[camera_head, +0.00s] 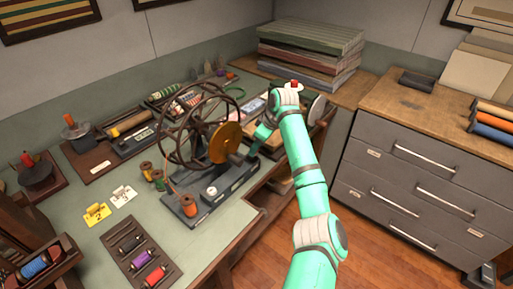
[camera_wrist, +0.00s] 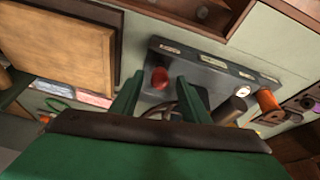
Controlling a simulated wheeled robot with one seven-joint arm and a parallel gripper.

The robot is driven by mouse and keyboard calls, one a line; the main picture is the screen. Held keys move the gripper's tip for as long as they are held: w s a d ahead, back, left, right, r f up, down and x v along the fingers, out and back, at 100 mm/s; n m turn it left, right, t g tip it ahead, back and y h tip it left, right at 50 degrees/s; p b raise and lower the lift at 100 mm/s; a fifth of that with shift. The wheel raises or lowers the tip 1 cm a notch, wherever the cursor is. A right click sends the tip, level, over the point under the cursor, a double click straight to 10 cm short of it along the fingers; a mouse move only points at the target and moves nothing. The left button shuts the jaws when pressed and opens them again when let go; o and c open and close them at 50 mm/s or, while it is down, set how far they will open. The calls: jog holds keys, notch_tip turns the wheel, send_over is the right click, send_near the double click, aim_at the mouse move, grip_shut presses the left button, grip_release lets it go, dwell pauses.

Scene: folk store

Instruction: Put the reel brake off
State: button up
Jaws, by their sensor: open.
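The reel winder (camera_head: 200,125), with dark spoked wheels and a brass-coloured disc, stands on a grey base (camera_head: 214,194) on the bench. In the wrist view its base (camera_wrist: 214,70) carries several small labels and a red knob (camera_wrist: 160,78), perhaps the brake handle. My gripper (camera_head: 254,148) is at the right end of the winder in the head view. In the wrist view my gripper (camera_wrist: 158,92) is open, and the red knob appears between and just beyond its fingertips. I cannot tell whether they touch. The knob's stem and the brake's position are not clear.
An orange spool (camera_head: 188,205) stands on the base's front end. Small thread spools (camera_head: 158,180) stand left of it. A tray of bobbins (camera_head: 140,258) lies in front. Stacked boards (camera_head: 310,50) stand behind my arm; a drawer cabinet (camera_head: 425,160) is at right.

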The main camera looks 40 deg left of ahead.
jog(key=shift+x, duration=0.75)
jog(key=shift+c, duration=0.7)
grip_shut()
jog(key=shift+a+r+h, duration=0.15)
jog(key=shift+a+h, duration=0.3)
jog(key=shift+h, duration=0.05)
jog(key=shift+a+r+h, duration=0.15)
jog(key=shift+a+h, duration=0.4)
jog(key=shift+h, duration=0.45)
